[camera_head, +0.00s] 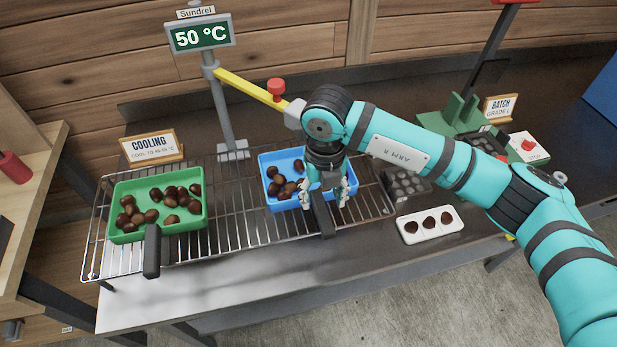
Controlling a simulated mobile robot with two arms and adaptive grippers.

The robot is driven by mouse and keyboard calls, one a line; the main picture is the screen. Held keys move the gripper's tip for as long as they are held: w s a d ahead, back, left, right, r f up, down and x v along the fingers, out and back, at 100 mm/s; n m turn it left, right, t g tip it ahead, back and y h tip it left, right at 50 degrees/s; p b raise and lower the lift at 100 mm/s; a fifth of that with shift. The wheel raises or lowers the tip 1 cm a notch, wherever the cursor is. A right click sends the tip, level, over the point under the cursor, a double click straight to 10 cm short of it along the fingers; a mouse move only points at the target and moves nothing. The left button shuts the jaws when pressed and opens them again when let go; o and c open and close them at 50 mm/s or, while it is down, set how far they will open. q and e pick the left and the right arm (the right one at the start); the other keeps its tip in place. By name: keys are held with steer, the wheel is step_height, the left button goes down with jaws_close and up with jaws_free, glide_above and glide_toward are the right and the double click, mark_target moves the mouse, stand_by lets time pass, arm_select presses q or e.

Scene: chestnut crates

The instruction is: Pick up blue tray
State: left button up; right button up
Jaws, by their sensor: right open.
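The blue tray (266,158) sits on the right part of the wire cooling rack, with several brown chestnuts in it. Its dark handle (321,217) sticks out toward the front of the rack. My right gripper (329,205) points down over the tray's front right, with its fingers on either side of the handle. It is open; I cannot tell whether a finger touches the handle. My right arm and gripper hide the right part of the tray. My left gripper is not in view.
A green tray (116,196) of chestnuts with a dark handle stands on the rack's (245,231) left. A display post reading 50 °C (202,37) with a yellow bar (243,86) rises behind. A white plate (452,227) with three chestnuts and a dark mould (408,187) lie right.

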mark_target(321, 206)
steer(key=shift+f+p, duration=0.35)
steer(key=f, duration=0.1)
steer(key=f+p, duration=0.1)
steer(key=f, duration=0.1)
steer(key=shift+w+a+f+p, duration=0.1)
steer(key=shift+w+f+p, duration=0.15)
steer(key=shift+f+p, duration=0.1)
steer(key=shift+f, duration=0.4)
jaws_close()
steer(key=shift+r, duration=0.1)
